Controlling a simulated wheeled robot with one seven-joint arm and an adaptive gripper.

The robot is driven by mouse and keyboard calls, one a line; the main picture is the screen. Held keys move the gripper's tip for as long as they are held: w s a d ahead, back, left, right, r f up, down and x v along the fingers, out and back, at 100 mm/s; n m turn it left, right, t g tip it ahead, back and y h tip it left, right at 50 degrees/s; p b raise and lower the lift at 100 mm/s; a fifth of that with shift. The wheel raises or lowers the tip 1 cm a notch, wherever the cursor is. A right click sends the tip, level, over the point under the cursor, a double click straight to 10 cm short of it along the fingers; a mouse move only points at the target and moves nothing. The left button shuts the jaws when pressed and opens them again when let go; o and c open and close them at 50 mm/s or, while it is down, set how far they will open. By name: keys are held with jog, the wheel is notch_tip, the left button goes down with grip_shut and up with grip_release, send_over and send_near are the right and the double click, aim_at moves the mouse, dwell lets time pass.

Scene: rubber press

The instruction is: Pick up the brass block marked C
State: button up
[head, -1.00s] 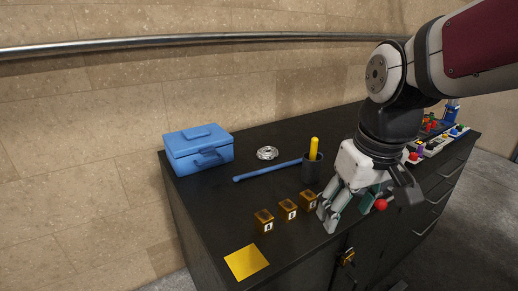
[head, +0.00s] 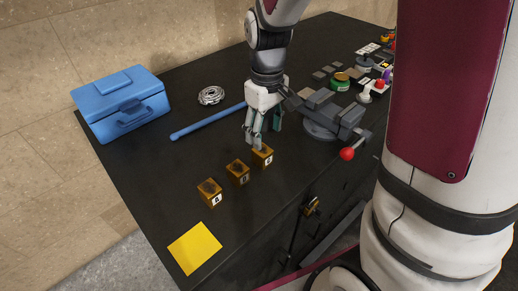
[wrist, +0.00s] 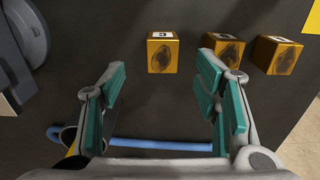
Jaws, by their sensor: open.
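Three brass blocks stand in a slanting row on the black bench top. The rightmost block (head: 263,156), whose small label looks like C, is nearest my gripper (head: 267,138). A fingertip overlaps that block in the head view; contact cannot be told.
A blue box (head: 122,105), a silver round part (head: 211,95) and a blue bar (head: 205,122) lie behind and left. A grey vise with a red knob (head: 347,154) stands right of my gripper. A yellow sheet (head: 195,248) lies near the front corner.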

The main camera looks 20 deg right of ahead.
aim_at(263, 150)
jog(key=shift+w+a+f, duration=0.15)
jog(key=shift+f, duration=1.75)
jog(key=shift+w+a+f, duration=0.1)
jog(key=shift+a+f, duration=0.05)
jog(key=shift+f, duration=1.75)
grip_shut()
